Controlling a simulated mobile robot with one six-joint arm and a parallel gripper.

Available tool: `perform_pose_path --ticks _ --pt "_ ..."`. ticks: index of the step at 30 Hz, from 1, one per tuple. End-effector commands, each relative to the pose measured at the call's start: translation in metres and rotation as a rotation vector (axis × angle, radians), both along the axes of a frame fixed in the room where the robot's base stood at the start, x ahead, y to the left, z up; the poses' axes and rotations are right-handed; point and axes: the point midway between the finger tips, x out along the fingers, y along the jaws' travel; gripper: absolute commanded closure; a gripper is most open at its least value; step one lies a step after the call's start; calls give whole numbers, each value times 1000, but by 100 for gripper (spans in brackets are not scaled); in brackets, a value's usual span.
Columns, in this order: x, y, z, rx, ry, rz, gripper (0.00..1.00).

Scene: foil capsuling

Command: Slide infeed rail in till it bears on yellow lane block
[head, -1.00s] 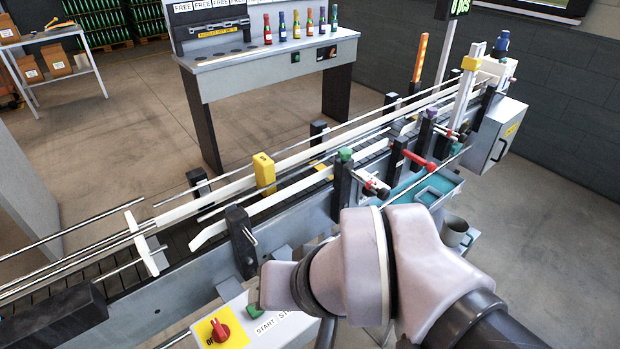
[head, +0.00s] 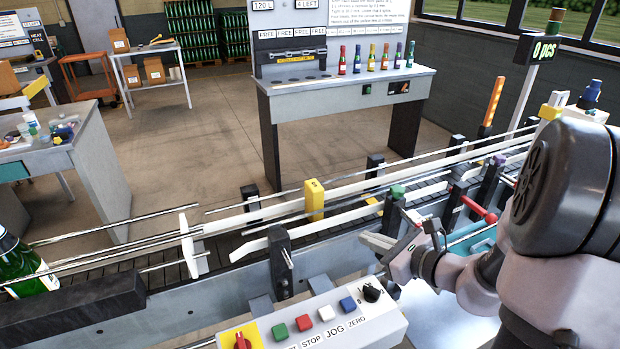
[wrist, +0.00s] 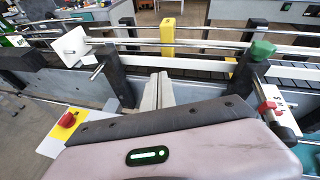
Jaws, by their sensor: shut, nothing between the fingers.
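The white infeed rail (head: 340,222) runs along the near side of the conveyor, its bent end at the left; it also crosses the wrist view (wrist: 195,66). An upright yellow block (head: 314,200) stands at the far guide rail, with a gap between it and the near rail. A smaller yellow piece (head: 372,204) lies low in the lane behind the near rail, partly hidden; whether they touch I cannot tell. Which is the lane block is unclear. My gripper (head: 373,241) is shut and empty, on the near side of the rail, fingers (wrist: 158,90) pointing towards it.
A black post (head: 280,262) and a green knob (head: 397,192) flank my fingers. A red handle (head: 478,209) is to the right. The control panel (head: 325,322) with buttons is below left. A green bottle (head: 28,268) is at the far left.

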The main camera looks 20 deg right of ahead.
Motion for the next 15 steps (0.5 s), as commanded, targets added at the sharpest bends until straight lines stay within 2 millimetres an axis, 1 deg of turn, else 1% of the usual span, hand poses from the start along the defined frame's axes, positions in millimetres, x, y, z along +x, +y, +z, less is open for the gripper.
perform_pose_path --ticks 1,2,3,5,6,8,11,15 --pt "-2 -34 -15 66 2 -119 100" --pt "-3 -50 -21 97 -2 -179 100" --pt "-5 -66 -27 126 -6 -237 100" --pt "-6 -80 -33 148 -9 -288 100" --pt "-5 -83 -35 154 -11 -301 100" --pt "1 -84 -38 155 -12 -304 100" --pt "19 -80 -44 154 -10 -299 100" --pt "49 -78 -54 153 -10 -296 100"
